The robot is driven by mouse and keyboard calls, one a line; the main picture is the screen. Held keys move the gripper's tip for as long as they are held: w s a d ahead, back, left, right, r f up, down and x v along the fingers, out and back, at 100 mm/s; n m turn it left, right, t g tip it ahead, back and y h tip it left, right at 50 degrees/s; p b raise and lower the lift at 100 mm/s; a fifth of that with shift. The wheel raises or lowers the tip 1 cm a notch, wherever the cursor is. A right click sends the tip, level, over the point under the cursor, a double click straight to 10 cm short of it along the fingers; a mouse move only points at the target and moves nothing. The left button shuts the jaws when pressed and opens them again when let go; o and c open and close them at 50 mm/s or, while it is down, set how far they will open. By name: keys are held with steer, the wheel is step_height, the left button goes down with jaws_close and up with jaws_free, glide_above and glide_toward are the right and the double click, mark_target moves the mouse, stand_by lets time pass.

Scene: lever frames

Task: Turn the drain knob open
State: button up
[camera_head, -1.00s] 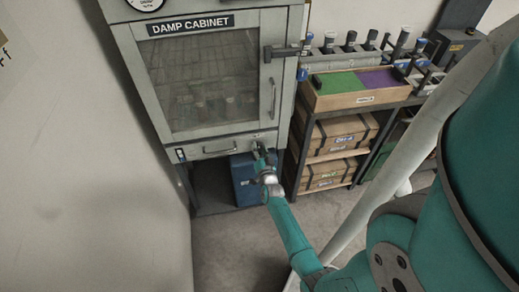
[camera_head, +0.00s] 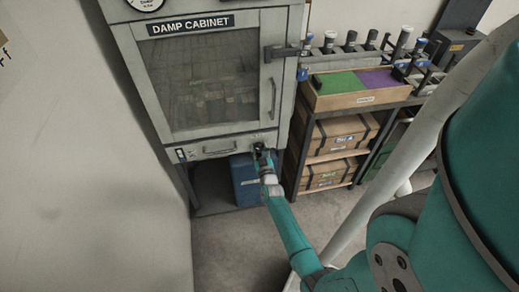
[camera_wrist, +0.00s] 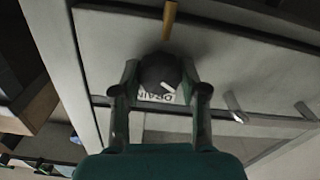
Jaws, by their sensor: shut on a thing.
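The drain knob (camera_wrist: 160,70) is a dark round knob with a white mark on its face, on the pale front of the damp cabinet (camera_head: 205,22). In the wrist view it sits between the two fingers of my gripper (camera_wrist: 160,80), which is shut on it from both sides. A white label reading DRAIN (camera_wrist: 158,97) shows upside down beside the knob, partly covered. In the head view my gripper (camera_head: 262,154) is at the lower right of the cabinet front, and hides most of the knob.
A drawer handle (camera_head: 218,151) is left of my gripper. A blue box (camera_head: 245,182) stands under the cabinet. A shelf with brown cases (camera_head: 338,130) and a wooden tray (camera_head: 358,99) is close on the right. The floor (camera_head: 235,235) in front is clear.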

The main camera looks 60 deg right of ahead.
steer(key=shift+r+n, duration=0.1)
steer(key=shift+n, duration=0.3)
steer(key=o, duration=1.2)
steer(key=shift+c, duration=0.2)
steer(key=shift+s+a, duration=0.1)
steer(key=v, duration=1.1)
steer(key=shift+s+a, duration=0.25)
